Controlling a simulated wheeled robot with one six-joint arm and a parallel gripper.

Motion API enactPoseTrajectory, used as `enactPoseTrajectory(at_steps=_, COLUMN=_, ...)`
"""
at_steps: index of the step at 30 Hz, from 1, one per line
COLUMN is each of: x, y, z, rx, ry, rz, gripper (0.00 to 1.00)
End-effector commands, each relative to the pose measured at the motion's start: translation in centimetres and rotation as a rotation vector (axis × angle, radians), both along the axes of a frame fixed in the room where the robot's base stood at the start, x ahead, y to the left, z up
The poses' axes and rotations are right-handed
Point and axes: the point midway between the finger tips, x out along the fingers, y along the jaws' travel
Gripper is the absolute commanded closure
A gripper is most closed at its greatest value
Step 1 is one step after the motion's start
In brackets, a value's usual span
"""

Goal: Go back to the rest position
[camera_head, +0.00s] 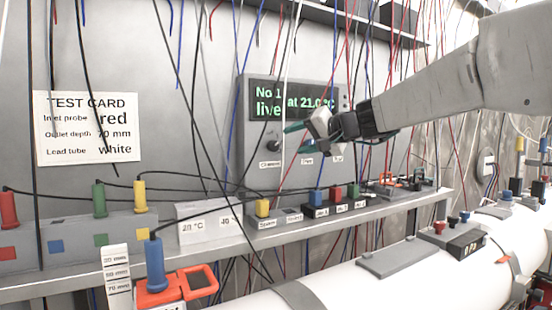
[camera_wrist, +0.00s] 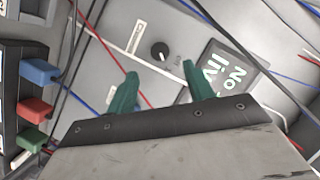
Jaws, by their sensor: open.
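My gripper (camera_head: 292,137) is in front of the grey display box (camera_head: 258,160) in the head view, at the end of my arm reaching in from the upper right. In the wrist view its two green fingers (camera_wrist: 158,88) are apart with nothing held between them. The box's screen reads "No 1 live at 21.0" in green letters, partly covered by wires. A black knob (camera_wrist: 160,52) on the box shows beyond the fingers in the wrist view.
Many thin wires hang around my gripper and arm. A shelf (camera_head: 240,245) below carries blue, red and green plugs (camera_head: 336,193) and a yellow plug (camera_head: 262,208). A white pipe (camera_head: 330,285) runs along the front. A test card (camera_head: 88,128) hangs at left.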

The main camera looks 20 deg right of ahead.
Motion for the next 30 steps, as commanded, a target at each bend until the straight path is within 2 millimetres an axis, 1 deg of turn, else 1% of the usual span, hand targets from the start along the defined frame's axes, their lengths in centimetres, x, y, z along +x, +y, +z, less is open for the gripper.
enactPoseTrajectory(at_steps=3, x=-0.2, y=0.2, z=-0.1, rx=-0.003, ry=0.003, rz=0.003, gripper=0.48)
enactPoseTrajectory(at_steps=5, x=-0.9, y=0.7, z=-0.5, rx=-0.017, ry=0.016, rz=0.018, gripper=0.48)
enactPoseTrajectory(at_steps=8, x=-3.7, y=2.6, z=-2.3, rx=-0.070, ry=0.072, rz=0.072, gripper=0.48)
enactPoseTrajectory(at_steps=11, x=-8.6, y=5.1, z=-5.9, rx=-0.161, ry=0.178, rz=0.154, gripper=0.48)
enactPoseTrajectory(at_steps=12, x=-10.9, y=6.0, z=-7.6, rx=-0.207, ry=0.231, rz=0.188, gripper=0.48)
enactPoseTrajectory(at_steps=14, x=-14.7, y=6.9, z=-10.4, rx=-0.278, ry=0.312, rz=0.235, gripper=0.48)
enactPoseTrajectory(at_steps=15, x=-17.1, y=7.3, z=-12.3, rx=-0.327, ry=0.369, rz=0.261, gripper=0.48)
enactPoseTrajectory(at_steps=17, x=-20.9, y=7.5, z=-15.0, rx=-0.403, ry=0.454, rz=0.294, gripper=0.48)
enactPoseTrajectory(at_steps=18, x=-23.4, y=7.3, z=-16.9, rx=-0.458, ry=0.511, rz=0.311, gripper=0.48)
enactPoseTrajectory(at_steps=20, x=-26.9, y=6.8, z=-19.5, rx=-0.539, ry=0.592, rz=0.328, gripper=0.48)
enactPoseTrajectory(at_steps=21, x=-29.2, y=6.3, z=-21.1, rx=-0.592, ry=0.645, rz=0.336, gripper=0.48)
enactPoseTrajectory(at_steps=24, x=-33.9, y=4.6, z=-24.5, rx=-0.717, ry=0.757, rz=0.336, gripper=0.48)
enactPoseTrajectory(at_steps=27, x=-37.1, y=2.9, z=-26.7, rx=-0.813, ry=0.836, rz=0.322, gripper=0.48)
enactPoseTrajectory(at_steps=30, x=-38.8, y=1.7, z=-27.9, rx=-0.873, ry=0.883, rz=0.309, gripper=0.48)
